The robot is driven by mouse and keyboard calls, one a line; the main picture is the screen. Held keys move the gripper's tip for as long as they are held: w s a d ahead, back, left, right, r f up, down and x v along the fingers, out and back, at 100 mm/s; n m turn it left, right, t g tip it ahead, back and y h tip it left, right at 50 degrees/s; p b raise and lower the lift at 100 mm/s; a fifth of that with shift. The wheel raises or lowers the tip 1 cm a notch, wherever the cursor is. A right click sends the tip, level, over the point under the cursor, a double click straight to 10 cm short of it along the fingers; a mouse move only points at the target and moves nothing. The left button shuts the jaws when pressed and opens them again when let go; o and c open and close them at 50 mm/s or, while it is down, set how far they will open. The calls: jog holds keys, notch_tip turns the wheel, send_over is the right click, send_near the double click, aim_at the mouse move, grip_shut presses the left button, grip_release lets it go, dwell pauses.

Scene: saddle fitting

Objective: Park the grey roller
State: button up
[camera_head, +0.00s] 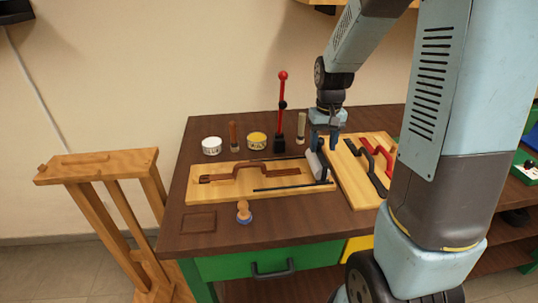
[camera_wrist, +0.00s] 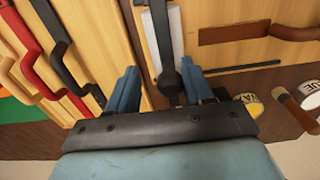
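The grey roller (camera_head: 316,163) is a pale bar with dark fittings at the right end of the left wooden board (camera_head: 225,187). In the wrist view the pale bar (camera_wrist: 177,33) lies beyond my fingertips. A dark upright part with a round knob (camera_wrist: 169,83), apparently its handle, stands between the fingers. My gripper (camera_head: 325,142) is above the roller, pointing down. In the wrist view my gripper (camera_wrist: 160,88) has its two blue fingers apart on either side of the knob, with gaps visible. Contact with the roller's underside is hidden.
The left board carries a brown handle-shaped piece (camera_head: 250,172). The right board (camera_head: 352,182) carries a red and a black one. A red-knobbed lever (camera_head: 281,110), tins and brushes stand behind.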

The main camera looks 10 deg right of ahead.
jog(key=shift+r, duration=3.05)
jog(key=shift+s+a+r, duration=0.1)
jog(key=shift+r, duration=0.1)
jog(key=s+r+t, duration=0.2)
jog(key=s+r, duration=0.4)
jog(key=s, duration=0.4)
jog(key=s+a+r+t, duration=0.1)
jog(key=s+r+t, duration=0.2)
jog(key=s+r, duration=0.3)
jog(key=shift+s+a+r+t, duration=0.15)
jog(key=shift+s+r+t, duration=0.2)
jog(key=shift+s, duration=1.5)
